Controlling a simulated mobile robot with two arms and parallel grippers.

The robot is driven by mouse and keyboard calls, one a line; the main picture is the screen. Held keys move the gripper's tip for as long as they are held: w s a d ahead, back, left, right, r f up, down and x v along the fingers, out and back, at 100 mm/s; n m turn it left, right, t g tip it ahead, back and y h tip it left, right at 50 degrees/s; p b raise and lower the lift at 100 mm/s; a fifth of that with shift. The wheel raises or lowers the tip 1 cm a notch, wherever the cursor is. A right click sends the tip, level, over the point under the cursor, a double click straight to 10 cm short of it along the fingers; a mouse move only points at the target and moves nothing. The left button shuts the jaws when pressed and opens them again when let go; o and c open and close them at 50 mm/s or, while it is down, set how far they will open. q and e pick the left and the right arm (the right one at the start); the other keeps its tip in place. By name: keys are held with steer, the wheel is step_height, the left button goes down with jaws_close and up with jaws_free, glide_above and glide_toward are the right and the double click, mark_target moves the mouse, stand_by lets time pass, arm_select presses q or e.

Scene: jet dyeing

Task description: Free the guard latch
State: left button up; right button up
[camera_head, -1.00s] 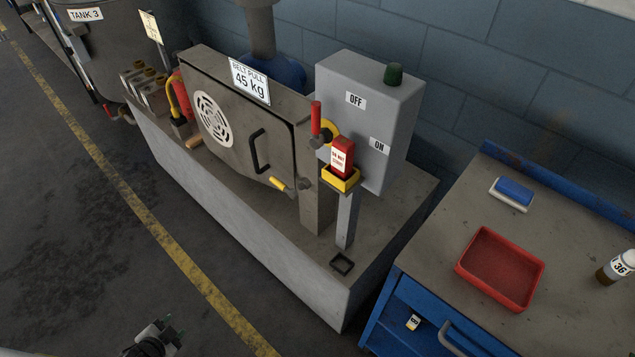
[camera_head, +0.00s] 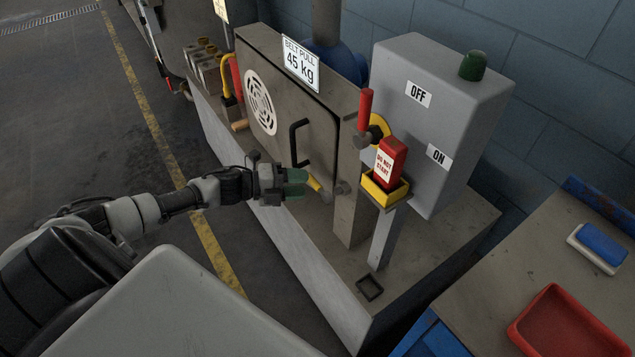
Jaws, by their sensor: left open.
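The guard (camera_head: 300,115) is a grey-brown cover with a round vent and a black handle. The guard latch (camera_head: 316,185) is at its lower right corner, a short lever with a yellow grip sloping down to the right by a grey pivot on the post. My left gripper (camera_head: 299,182) is open, its green-tipped fingers just left of the yellow grip. The fingers partly cover the grip's left end; I cannot tell whether they touch it. My right gripper is out of view.
A red lever (camera_head: 365,108) stands up on the grey switch box (camera_head: 448,115), marked OFF and ON. A red "DO NOT START" block (camera_head: 390,160) sits in a yellow holder (camera_head: 384,193) right of the latch. A blue bench with a red tray (camera_head: 560,325) is at right.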

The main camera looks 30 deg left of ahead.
mark_target(311, 184)
arm_select(q)
steer(key=shift+x, duration=2.25)
steer(key=shift+a, duration=0.1)
steer(key=shift+c, duration=0.3)
jaws_close()
steer(key=shift+f, duration=0.1)
